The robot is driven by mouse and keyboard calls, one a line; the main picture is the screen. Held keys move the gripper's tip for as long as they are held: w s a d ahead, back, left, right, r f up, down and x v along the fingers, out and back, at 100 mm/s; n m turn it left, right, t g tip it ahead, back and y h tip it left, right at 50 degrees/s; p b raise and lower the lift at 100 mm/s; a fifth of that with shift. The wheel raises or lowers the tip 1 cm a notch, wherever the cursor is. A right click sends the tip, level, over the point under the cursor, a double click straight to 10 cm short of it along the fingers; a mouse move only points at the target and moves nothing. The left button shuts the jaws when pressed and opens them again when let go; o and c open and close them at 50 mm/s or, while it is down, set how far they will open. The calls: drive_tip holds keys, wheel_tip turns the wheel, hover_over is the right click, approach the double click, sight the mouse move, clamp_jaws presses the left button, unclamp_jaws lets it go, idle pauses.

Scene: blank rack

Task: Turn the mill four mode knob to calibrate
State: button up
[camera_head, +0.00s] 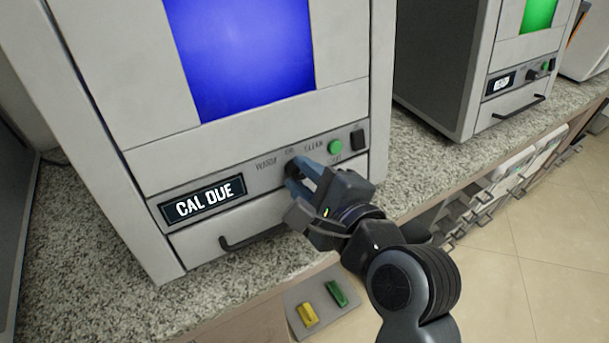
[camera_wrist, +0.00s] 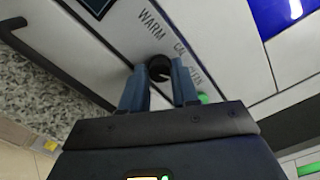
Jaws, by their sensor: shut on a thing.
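The mill's mode knob (camera_head: 291,168) is a dark round knob on the grey front panel, partly hidden by my gripper in the head view. My gripper (camera_head: 299,178) reaches it from the lower right, with its blue fingers shut on the knob. In the wrist view the knob (camera_wrist: 159,68) sits between the two fingertips (camera_wrist: 160,78). Labels around it include WARM and what looks like CLEAN; others are partly covered. The pointer direction cannot be made out. The display (camera_head: 203,200) left of the knob reads CAL DUE. The mill's window (camera_head: 243,60) glows blue.
A green button (camera_head: 335,147) and a black switch (camera_head: 357,139) are right of the knob. A drawer handle (camera_head: 255,238) is below the panel. A second machine (camera_head: 475,75) with a green window stands at the right. Granite counter (camera_head: 95,265) runs beneath.

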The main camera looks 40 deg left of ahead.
clamp_jaws()
drive_tip(key=shift+n, duration=0.4)
drive_tip(key=n, duration=0.4)
drive_tip(key=shift+n, duration=0.4)
drive_tip(key=n, duration=0.6)
drive_tip(key=shift+f+b, duration=0.1)
drive_tip(key=shift+b, duration=0.3)
drive_tip(key=shift+n, duration=0.3)
drive_tip(key=o, duration=0.8)
unclamp_jaws()
